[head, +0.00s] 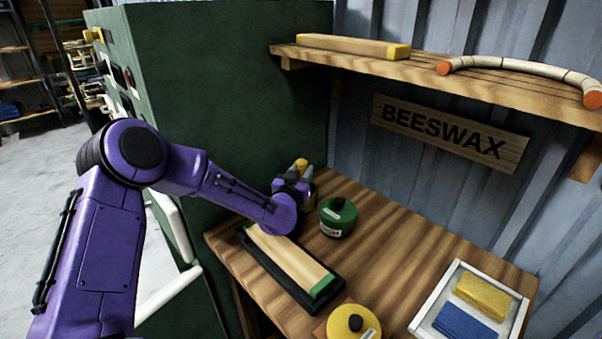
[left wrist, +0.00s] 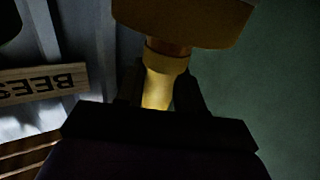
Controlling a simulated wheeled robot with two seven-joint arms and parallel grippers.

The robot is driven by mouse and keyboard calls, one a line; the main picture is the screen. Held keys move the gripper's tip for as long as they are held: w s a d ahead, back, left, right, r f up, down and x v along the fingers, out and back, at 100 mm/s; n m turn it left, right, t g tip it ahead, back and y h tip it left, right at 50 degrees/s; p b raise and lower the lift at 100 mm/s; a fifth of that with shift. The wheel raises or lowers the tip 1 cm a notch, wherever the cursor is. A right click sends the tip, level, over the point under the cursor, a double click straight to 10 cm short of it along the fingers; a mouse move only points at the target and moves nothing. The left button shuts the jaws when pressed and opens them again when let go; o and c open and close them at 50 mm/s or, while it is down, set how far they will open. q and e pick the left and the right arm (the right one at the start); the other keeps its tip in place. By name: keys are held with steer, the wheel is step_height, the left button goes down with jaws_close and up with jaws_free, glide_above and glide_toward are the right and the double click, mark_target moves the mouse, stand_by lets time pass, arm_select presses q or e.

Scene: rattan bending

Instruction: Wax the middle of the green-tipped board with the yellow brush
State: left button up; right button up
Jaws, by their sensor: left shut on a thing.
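My left gripper (head: 300,181) is above the back of the bench, beyond the board, shut on the yellow brush (head: 301,164). In the left wrist view, the brush's pale yellow handle (left wrist: 158,90) stands between the fingers, with a copper-coloured collar and a wide yellow block (left wrist: 190,18) beyond it. Whether the brush touches anything is hidden. My right gripper is not in view.
A green tin (head: 338,218) stands right of the gripper, a yellow tin (head: 352,325) at the front edge. A white tray (head: 416,323) holds yellow and blue pads. A shelf (head: 490,88) above carries a yellow-tipped board (head: 350,46) and a bent orange-tipped piece (head: 520,66). A green cabinet (head: 230,90) stands left.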

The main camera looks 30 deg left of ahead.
mark_target(301, 162)
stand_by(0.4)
arm_select(q)
step_height(301, 162, up, 7)
steer(key=p, duration=0.6)
stand_by(0.7)
